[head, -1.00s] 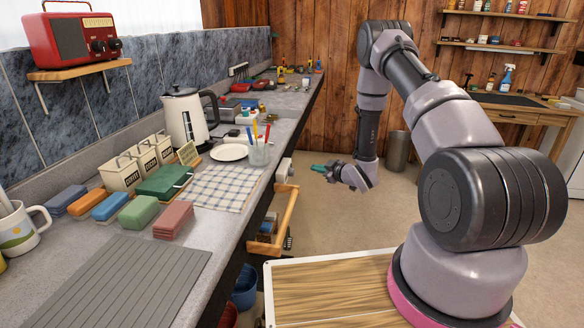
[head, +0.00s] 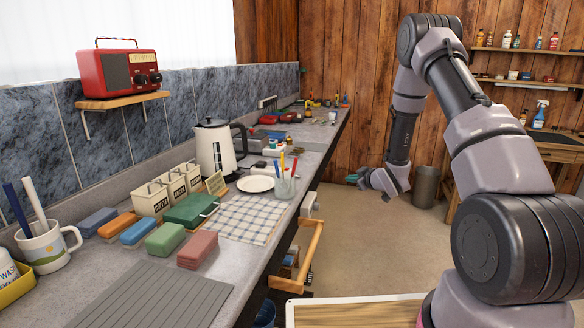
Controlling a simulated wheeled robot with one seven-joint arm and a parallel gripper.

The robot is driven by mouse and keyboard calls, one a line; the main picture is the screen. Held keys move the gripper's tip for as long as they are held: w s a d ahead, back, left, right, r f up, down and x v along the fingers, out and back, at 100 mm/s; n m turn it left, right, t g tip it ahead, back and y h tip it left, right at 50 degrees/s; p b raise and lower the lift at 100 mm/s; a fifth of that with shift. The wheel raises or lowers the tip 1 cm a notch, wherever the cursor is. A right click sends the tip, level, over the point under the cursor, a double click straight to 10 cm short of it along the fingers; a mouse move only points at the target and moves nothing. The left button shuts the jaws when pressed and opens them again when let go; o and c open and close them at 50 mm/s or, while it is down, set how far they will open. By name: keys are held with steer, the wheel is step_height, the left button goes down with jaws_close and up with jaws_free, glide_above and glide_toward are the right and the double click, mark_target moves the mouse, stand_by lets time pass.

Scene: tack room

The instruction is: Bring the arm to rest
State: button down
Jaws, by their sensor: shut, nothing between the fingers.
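My arm rises at the right of the head view, bends at the top and hangs down. My gripper (head: 356,179) is at its lower end, pointing left. It is shut and looks empty. It is small in the picture and hangs in open air to the right of the counter (head: 138,268), over the floor beyond the open drawer (head: 313,240). It appears to touch nothing.
The drawer juts out from the counter's side. On the counter stand a kettle (head: 215,146), a glass with pens (head: 285,188), a plate (head: 256,184), canisters (head: 150,199) and several coloured blocks. A bin (head: 425,186) stands on the floor near the back wall.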

steer(key=s+d+r+m+g+h, duration=0.1)
steer(key=s+d+r+m+h, duration=0.15)
steer(key=r, duration=0.65)
steer(key=s+d+r+m+h, duration=0.15)
steer(key=s+r, duration=0.25)
steer(key=r, duration=0.4)
steer(key=s+d+r+m+g+h, duration=0.1)
steer(key=s+r+m, duration=0.2)
steer(key=r, duration=0.6)
steer(key=s+a+r+m+g, duration=0.1)
steer(key=s+r+m, duration=0.1)
steer(key=s, duration=0.8)
steer(key=s+a+r+m+g+y, duration=0.1)
steer(key=s+r, duration=0.3)
steer(key=s, duration=0.7)
steer(key=s+a+r+m+g+y, duration=0.1)
steer(key=s+a+r+m, duration=0.2)
steer(key=s, duration=0.8)
steer(key=shift+r+g, duration=0.2)
steer(key=shift+g, duration=0.1)
